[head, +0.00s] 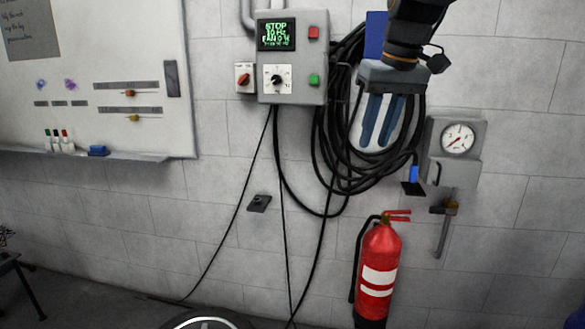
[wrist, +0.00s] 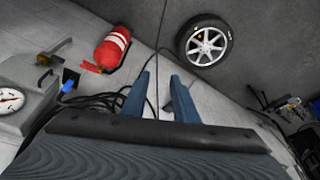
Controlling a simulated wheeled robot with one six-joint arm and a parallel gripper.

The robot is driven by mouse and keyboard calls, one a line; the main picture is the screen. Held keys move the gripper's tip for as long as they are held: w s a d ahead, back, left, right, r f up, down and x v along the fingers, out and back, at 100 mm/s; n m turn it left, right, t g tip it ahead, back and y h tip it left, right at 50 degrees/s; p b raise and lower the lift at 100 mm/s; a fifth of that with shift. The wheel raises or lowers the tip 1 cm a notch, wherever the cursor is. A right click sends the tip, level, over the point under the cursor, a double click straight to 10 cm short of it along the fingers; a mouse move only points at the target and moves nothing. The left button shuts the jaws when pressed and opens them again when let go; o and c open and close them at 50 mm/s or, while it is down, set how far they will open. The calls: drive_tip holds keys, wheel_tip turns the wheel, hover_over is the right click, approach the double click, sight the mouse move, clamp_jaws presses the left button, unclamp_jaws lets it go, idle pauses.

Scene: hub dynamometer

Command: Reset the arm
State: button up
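My gripper (head: 378,122) hangs down at the upper right of the head view, in front of the coiled black hose on the wall. Its two blue fingers are parted with a gap between them. The wrist view also shows the gripper (wrist: 160,95), with the fingers apart and nothing held between them. The head view shows my arm coming down from the top edge. Part of the hose is hidden behind the gripper.
A control box (head: 292,60) with a lit display is left of the gripper. A pressure gauge (head: 457,139) and a red fire extinguisher (head: 378,262) are right and below. A whiteboard (head: 95,75) fills the left. A wheel (wrist: 205,42) shows in the wrist view.

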drive_tip(key=s+f+m, duration=0.1)
drive_tip(key=s+f, duration=0.5)
drive_tip(key=f, duration=0.5)
drive_tip(key=s+d+f+m+g+b, duration=0.1)
drive_tip(key=s+f, duration=0.5)
drive_tip(key=f, duration=0.4)
drive_tip(key=s+f+m+g+h, duration=0.1)
drive_tip(key=s+f, duration=0.5)
drive_tip(key=f, duration=0.5)
drive_tip(key=shift+d+f, duration=0.35)
drive_tip(key=shift+d, duration=0.05)
